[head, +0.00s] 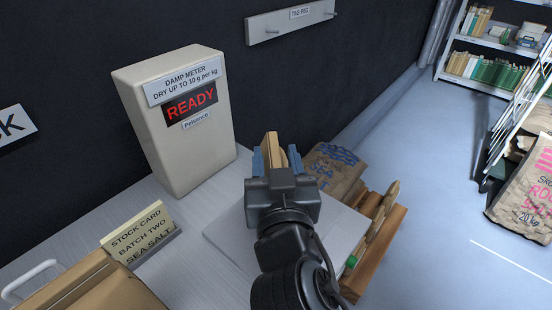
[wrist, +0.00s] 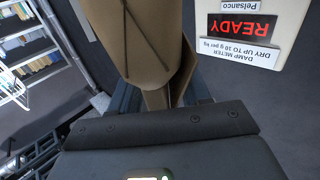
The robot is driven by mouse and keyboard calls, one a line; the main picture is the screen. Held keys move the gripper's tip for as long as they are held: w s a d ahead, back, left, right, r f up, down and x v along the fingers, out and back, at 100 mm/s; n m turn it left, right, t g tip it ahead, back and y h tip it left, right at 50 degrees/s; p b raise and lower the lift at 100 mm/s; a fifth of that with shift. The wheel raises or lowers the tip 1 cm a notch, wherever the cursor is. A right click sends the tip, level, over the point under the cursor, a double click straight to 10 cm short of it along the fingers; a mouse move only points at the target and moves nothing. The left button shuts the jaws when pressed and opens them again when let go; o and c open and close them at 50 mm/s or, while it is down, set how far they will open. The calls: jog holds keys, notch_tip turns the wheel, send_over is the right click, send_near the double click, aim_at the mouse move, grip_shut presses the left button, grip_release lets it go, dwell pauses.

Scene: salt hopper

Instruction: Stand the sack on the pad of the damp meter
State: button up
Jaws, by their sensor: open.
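The damp meter (head: 185,125) is a cream box whose display shows READY; it also appears upside down in the wrist view (wrist: 262,30). Its grey pad (head: 222,245) lies in front of it, partly hidden by my arm. My gripper (head: 276,158) is over the pad, pointing away, with its blue fingers apart. Tan material stands between the fingers, and in the wrist view a brown paper surface with dark lines (wrist: 138,45) reaches into the jaws. The brown sack (head: 335,172) with blue SEA SALT print is just right of the fingers, its base partly hidden; I cannot tell whether it touches the pad.
A stock card (head: 140,235) stands at the front left, near a cardboard box (head: 95,290). A wooden holder (head: 382,250) is at the right edge of the bench. A peg rail (head: 290,20) is on the dark wall. Shelves (head: 490,50) and a larger sack (head: 525,195) are farther right.

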jog(key=shift+r, duration=0.2)
jog(key=s+d+b, duration=0.1)
jog(key=s+b, duration=0.1)
jog(key=s, duration=1)
jog(key=shift+d, duration=0.25)
jog(key=shift+f, duration=0.1)
jog(key=s+d+f+n+g+y, duration=0.1)
jog(key=s+d+f+g, duration=0.2)
jog(key=s+d+f, duration=0.85)
jog(key=s+d+m+h, duration=0.2)
jog(key=s+d, duration=0.7)
jog(key=s, duration=0.5)
jog(key=shift+d+r+h, duration=0.4)
jog(key=shift+r+h, duration=0.05)
jog(key=shift+h, duration=0.15)
